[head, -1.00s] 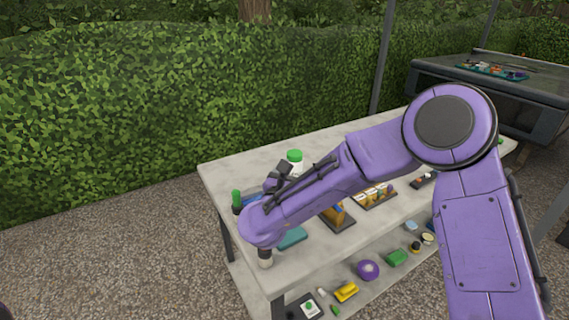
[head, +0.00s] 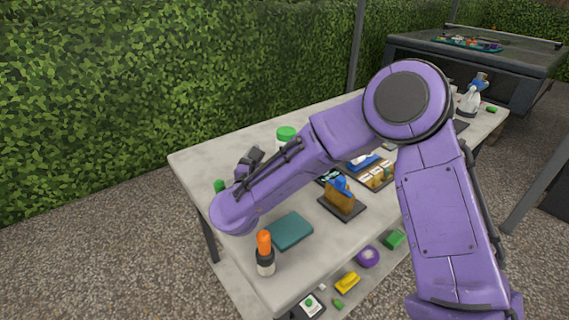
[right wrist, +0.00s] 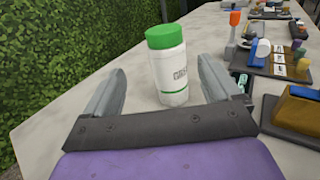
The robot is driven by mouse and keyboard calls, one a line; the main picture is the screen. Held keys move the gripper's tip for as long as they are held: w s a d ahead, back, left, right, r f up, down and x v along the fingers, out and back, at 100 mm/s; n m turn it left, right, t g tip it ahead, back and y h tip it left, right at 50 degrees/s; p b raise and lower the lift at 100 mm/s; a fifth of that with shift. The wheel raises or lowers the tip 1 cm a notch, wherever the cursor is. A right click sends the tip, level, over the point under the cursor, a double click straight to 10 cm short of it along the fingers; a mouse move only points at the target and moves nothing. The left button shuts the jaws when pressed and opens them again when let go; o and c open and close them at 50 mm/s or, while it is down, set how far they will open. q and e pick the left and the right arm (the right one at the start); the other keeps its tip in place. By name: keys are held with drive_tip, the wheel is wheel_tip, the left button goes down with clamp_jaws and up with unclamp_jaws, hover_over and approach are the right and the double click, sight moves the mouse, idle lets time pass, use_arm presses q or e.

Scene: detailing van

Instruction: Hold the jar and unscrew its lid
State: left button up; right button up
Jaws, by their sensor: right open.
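The jar (right wrist: 172,75) is white with a green lid (right wrist: 164,36) and stands upright on the table (head: 195,165). In the head view its green lid (head: 286,132) and a little of its white side show above my right arm; the rest is hidden. My right gripper (head: 252,157) is just left of the jar there. In the right wrist view the open gripper (right wrist: 160,66) has one finger on each side of the jar in the picture, touching neither side. I cannot tell how deep the jar sits between them. My left gripper is not in view.
An orange-capped bottle (head: 265,255) and a teal cloth (head: 292,231) are at the table's near end. A brown block on a dark tray (head: 342,207) lies right of my arm. A spray bottle (head: 470,98) stands at the far end. A hedge (head: 120,90) runs behind.

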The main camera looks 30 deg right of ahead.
drive_tip(key=x, duration=0.3)
drive_tip(key=p+x, duration=0.1)
drive_tip(key=x, duration=0.6)
drive_tip(key=shift+s+d+p, duration=0.15)
drive_tip(key=shift+d+p, duration=0.2)
drive_tip(key=shift+d, duration=0.2)
drive_tip(key=shift+a, duration=0.1)
drive_tip(key=shift+r, duration=0.1)
drive_tip(key=c, duration=1.1)
drive_tip(key=shift+c, duration=0.2)
